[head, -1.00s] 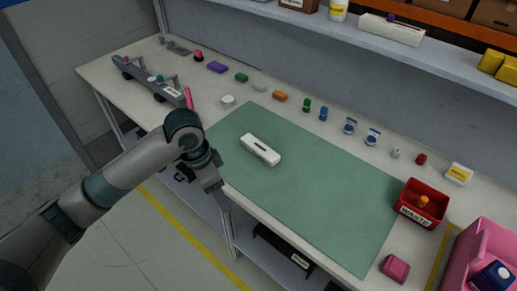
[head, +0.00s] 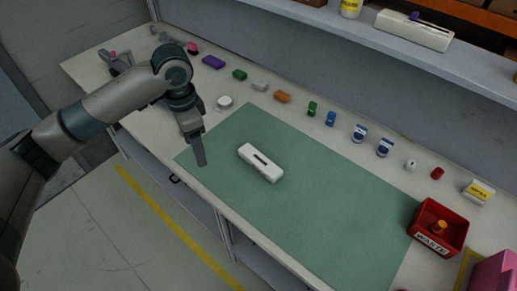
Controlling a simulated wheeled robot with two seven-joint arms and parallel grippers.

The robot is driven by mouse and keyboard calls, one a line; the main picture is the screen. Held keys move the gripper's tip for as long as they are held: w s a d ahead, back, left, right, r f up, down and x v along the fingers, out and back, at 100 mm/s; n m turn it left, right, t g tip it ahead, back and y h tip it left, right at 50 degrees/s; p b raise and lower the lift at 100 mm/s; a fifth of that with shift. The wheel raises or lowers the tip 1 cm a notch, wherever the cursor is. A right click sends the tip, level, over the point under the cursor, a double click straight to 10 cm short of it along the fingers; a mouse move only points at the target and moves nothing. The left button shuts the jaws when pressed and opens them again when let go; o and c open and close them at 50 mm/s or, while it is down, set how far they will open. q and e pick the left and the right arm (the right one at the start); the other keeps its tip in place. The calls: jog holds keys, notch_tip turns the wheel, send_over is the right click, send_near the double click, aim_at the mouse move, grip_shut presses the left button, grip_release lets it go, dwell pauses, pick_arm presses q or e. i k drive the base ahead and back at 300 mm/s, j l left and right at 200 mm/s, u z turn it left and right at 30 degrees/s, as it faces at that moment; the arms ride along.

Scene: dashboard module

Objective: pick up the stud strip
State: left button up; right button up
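I cannot tell for sure which piece is the stud strip; a small grey part (head: 172,40) at the far left back, partly behind my arm, may be it. A white oblong module (head: 261,162) with a dark slot lies on the green mat (head: 310,205). My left gripper (head: 201,161) points down over the mat's left end, left of the white module and apart from it. Its fingers show as one narrow dark shape, so their opening is unclear. No held object shows. My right gripper is not in view.
A row of small coloured parts, including a purple block (head: 213,62) and an orange block (head: 282,96), runs along the back. A red waste bin (head: 438,228) stands at the right. A grey rack (head: 118,62) is partly hidden by my arm. Most of the mat is clear.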

aim_at(269, 170)
jog(key=k+j+z, duration=0.1)
jog(key=z, duration=0.3)
jog(key=k+z, duration=0.5)
jog(key=z, duration=0.3)
